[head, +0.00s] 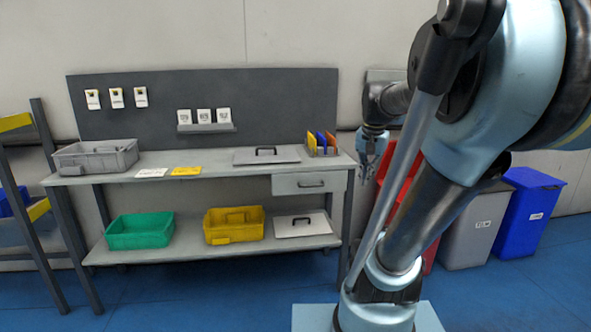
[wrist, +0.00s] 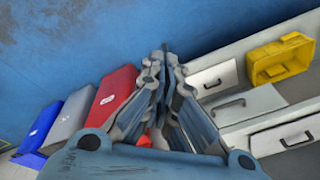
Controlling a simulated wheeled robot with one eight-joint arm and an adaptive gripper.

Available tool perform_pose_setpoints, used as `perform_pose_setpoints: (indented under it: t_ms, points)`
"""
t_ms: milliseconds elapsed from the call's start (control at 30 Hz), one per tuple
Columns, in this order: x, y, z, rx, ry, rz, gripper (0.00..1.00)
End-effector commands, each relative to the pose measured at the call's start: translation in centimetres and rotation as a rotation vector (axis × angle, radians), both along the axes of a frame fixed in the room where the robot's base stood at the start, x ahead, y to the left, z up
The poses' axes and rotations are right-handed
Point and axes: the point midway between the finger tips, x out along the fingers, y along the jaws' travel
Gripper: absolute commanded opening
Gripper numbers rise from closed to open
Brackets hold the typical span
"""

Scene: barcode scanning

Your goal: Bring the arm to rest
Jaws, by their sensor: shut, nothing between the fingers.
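My arm rises at the right of the head view, bent over, with its forearm partly hidden behind my own upper links. My gripper (head: 371,150) hangs just right of the workbench (head: 220,165), beside its right end and in front of the wall. In the wrist view my gripper (wrist: 158,95) is shut, with its fingers together and nothing held. It points down toward the blue floor, between the bins and the bench.
A red bin (head: 403,185), a grey bin (head: 474,228) and a blue bin (head: 526,213) stand right of the bench. The bench carries a grey crate (head: 96,157) and a lid (head: 267,156); green (head: 140,231) and yellow (head: 233,225) crates sit below. Blue floor in front is clear.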

Motion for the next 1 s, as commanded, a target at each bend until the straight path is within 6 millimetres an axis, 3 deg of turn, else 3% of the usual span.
perform_pose_setpoints:
  t_ms: [100, 300, 500, 700, 1000]
  points:
    - [-3.5, 1.0, -3.2, -0.024, -0.001, 0.123, 0.0]
    - [-8.6, 2.2, -8.7, -0.066, -0.005, 0.33, 0.0]
    - [-12.1, 2.7, -13.2, -0.099, -0.007, 0.491, 0.0]
    - [-13.4, 2.8, -15.0, -0.112, -0.008, 0.554, 0.0]
    - [-13.5, 2.8, -15.1, -0.113, -0.008, 0.557, 0.0]
